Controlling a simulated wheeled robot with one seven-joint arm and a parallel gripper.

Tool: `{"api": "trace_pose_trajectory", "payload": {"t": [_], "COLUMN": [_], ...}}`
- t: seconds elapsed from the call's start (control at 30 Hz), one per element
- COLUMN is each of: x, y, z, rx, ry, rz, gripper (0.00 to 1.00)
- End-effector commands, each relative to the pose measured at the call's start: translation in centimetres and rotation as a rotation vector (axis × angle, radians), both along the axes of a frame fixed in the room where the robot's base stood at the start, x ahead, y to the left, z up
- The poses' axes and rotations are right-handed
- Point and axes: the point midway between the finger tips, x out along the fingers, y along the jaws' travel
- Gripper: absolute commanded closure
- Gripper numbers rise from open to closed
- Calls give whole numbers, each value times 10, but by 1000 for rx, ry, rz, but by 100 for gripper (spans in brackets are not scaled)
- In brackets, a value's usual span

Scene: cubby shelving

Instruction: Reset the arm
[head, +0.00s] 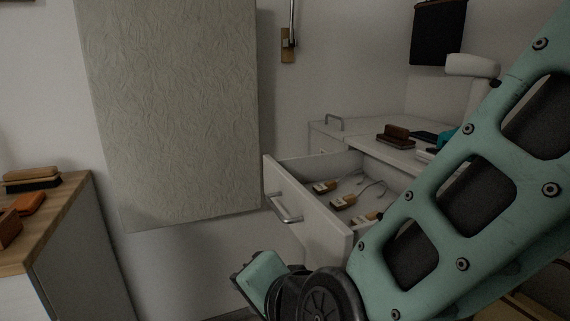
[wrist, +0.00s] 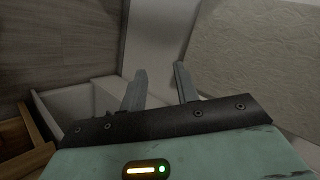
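My green arm fills the right side of the head view and bends down to a black joint at the bottom. My gripper (wrist: 158,85) shows in the wrist view with its two grey fingers apart and nothing between them. In the head view the fingers cannot be made out. A white drawer (head: 305,212) stands pulled out, just left of and behind my arm. Several wooden-handled tools (head: 343,201) lie inside it. The gripper is not seen touching the drawer.
A wood-topped cabinet (head: 62,205) with brown and orange blocks stands at the left. A large textured panel (head: 170,110) is on the wall. A white counter (head: 375,152) behind the drawer holds a brown block (head: 396,135). A dark item (head: 438,32) hangs above.

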Motion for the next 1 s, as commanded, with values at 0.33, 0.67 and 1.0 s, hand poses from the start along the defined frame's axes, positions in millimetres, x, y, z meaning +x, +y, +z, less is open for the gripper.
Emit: {"api": "trace_pose_trajectory", "payload": {"t": [0.33,0.67,1.0], "x": [-65,-108,-108], "y": [-86,-190,-188], "z": [-22,-23,60], "rx": [-558,-920,-917], "ry": [93,234,234], "rz": [724,1175,1178], "gripper": [69,69,69]}}
